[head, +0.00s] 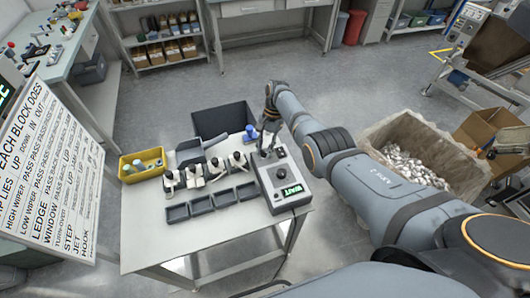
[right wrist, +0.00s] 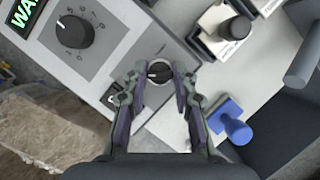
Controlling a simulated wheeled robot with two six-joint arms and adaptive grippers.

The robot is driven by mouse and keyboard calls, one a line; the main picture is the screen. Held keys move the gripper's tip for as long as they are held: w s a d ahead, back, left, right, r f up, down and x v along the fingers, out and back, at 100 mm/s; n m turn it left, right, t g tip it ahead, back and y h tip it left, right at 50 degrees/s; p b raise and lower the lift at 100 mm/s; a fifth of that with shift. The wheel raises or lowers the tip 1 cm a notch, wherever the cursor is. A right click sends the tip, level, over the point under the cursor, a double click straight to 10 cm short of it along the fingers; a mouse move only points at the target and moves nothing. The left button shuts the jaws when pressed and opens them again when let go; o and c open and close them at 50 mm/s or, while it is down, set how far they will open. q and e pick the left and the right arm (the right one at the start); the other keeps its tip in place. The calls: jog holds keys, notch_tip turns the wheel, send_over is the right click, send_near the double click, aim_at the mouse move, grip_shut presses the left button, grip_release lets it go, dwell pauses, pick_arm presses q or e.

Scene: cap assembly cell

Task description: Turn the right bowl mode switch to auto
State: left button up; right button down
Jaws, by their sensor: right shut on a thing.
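A grey control box (head: 283,184) stands at the right end of the white table, with a lit green display (head: 289,191) that appears to read WAIT. My right gripper (head: 268,142) reaches down to the far end of the box. In the right wrist view, my right gripper's fingers (right wrist: 158,77) stand on both sides of a small black mode switch knob (right wrist: 158,70) and are shut on it. The knob's position marks are too small to read. A larger black dial (right wrist: 75,32) with numbers sits beside the display. My left gripper is not in view.
Several small block stations (head: 214,168) stand left of the box, with dark trays (head: 223,197) before them. A yellow bin (head: 141,165) is at the table's left. A blue-handled thing (right wrist: 231,122) stands close to the right finger. A carton of metal parts (head: 416,160) stands right.

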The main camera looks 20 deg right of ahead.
jog(key=shift+f+n+b, duration=0.1)
jog(key=shift+n+b, duration=0.25)
jog(key=shift+n, duration=0.15)
jog(key=c, duration=1.1)
grip_release()
jog(key=shift+o, duration=0.2)
jog(key=shift+r, duration=0.2)
jog(key=v, duration=0.7)
jog(key=shift+w+r, duration=0.15)
